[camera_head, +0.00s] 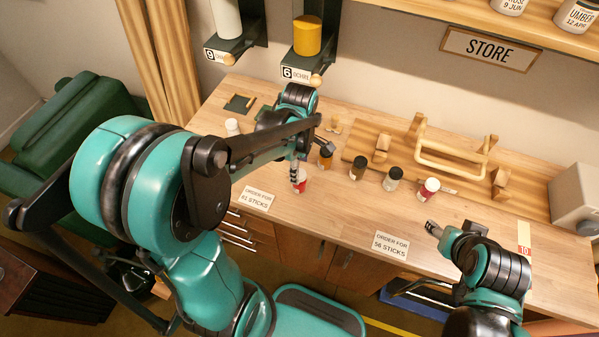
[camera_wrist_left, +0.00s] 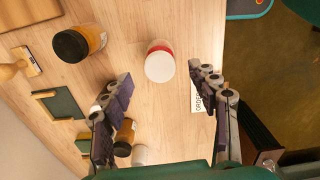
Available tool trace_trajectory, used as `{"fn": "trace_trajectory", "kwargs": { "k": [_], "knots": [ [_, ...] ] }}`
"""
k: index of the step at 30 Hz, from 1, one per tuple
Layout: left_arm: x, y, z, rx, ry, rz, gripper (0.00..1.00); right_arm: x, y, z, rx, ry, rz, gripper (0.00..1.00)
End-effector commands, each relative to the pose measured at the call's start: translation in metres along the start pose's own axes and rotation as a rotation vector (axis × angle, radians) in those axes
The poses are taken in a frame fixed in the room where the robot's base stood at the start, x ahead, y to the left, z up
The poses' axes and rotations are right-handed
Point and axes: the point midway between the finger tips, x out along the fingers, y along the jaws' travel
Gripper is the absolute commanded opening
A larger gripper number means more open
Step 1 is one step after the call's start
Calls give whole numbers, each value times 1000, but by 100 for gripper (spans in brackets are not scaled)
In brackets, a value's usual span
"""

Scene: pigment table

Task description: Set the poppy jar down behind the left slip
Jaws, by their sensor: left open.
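A red jar with a white lid (camera_head: 301,186), which looks like the poppy jar, stands upright on the table just right of and behind the left slip (camera_head: 257,196). In the left wrist view the jar (camera_wrist_left: 160,63) sits just beyond the gap between the fingertips, apart from both. My left gripper (camera_head: 297,170) is open, and its fingers partly hide the jar in the head view. A second red jar with a white lid (camera_head: 429,188) stands farther right. My right gripper (camera_head: 436,230) is over the table's front right; its fingers are too small to judge.
An ochre jar (camera_head: 325,158), a dark-lidded jar (camera_head: 358,167) and another dark-lidded jar (camera_head: 393,179) stand behind. A white-lidded jar (camera_head: 232,127) is at the left. The right slip (camera_head: 391,243) lies near the front edge. A wooden handled board (camera_head: 400,155) is at the back.

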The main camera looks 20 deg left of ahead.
Motion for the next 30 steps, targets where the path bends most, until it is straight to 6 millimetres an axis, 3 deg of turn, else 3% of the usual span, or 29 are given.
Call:
{"fn": "trace_trajectory", "kwargs": {
  "k": [3,7,11,18,24,30],
  "knots": [
    [-20,0,0,0,0,0,60,-5,0,-4,0,0,0,52],
    [-30,-1,0,9,0,4,60,-7,0,-5,0,0,0,52],
    [-42,-8,2,137,1,51,60,-7,0,-5,0,0,0,52],
    [-79,-44,12,791,96,289,60,-7,0,-5,0,0,0,52],
    [-94,-70,18,1319,292,454,60,-7,0,-5,0,0,0,52],
    [-98,-81,21,1587,440,516,60,-7,0,-5,0,0,0,52]
  ]
}}
